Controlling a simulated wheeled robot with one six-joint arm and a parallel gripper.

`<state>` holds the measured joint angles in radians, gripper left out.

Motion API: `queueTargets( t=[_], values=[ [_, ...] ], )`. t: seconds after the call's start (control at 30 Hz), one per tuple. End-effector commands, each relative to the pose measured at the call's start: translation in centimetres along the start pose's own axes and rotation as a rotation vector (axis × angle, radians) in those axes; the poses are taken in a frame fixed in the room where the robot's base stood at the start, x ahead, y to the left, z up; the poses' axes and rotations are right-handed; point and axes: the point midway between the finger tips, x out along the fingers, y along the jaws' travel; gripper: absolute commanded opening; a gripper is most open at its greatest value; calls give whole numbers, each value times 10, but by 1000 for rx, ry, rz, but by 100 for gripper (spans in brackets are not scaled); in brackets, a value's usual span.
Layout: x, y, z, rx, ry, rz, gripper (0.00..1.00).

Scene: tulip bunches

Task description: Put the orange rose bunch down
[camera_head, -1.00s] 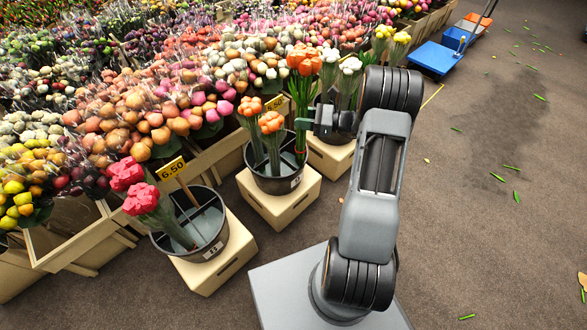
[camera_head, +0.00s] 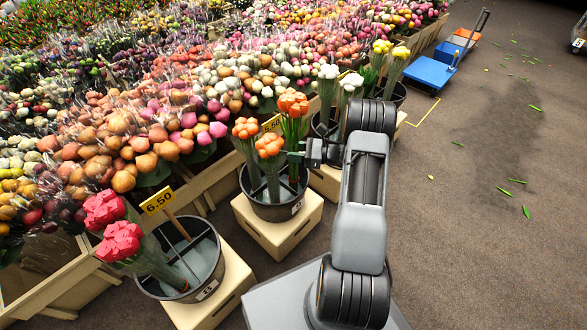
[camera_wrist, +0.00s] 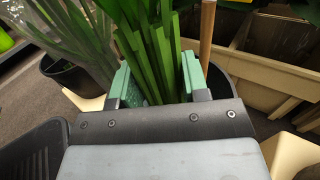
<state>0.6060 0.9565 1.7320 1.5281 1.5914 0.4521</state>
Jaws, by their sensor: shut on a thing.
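The held orange rose bunch (camera_head: 293,102) stands nearly upright at the right side of a black bucket (camera_head: 274,211). My gripper (camera_head: 300,157) is shut on its green stems, which also show between the green finger pads (camera_wrist: 157,75) in the wrist view (camera_wrist: 160,45). The lower stems are inside the bucket rim. Whether they touch the bottom is hidden. Two other orange bunches, one at the back left (camera_head: 245,129) and one nearer (camera_head: 269,146), stand in the same bucket, left of the held one.
The bucket rests on a cream block (camera_head: 275,238). A black bucket with pink-red bunches (camera_head: 121,241) and a 6.50 sign (camera_head: 158,201) stands nearer left. Buckets with white (camera_head: 350,82) and yellow bunches (camera_head: 400,53) stand farther right. A blue cart (camera_head: 430,73) is beyond; floor on the right is mostly open.

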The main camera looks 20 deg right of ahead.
Motion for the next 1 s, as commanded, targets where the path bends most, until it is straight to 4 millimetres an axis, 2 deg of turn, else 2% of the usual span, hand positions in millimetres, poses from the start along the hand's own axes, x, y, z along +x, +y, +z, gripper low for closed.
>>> queueTargets(
  t=[0.03, 0.1, 0.37, 0.6, 1.0],
  values=[
    [0, 0, -9, 0, -1, 1, 8],
    [1, 0, -15, 0, -1, 2, 8],
    [2, 1, -26, -1, -1, 5, 8],
    [2, 1, -57, 1, -1, 5, 8],
    [2, 1, -61, -1, -1, 5, 8]
  ],
)
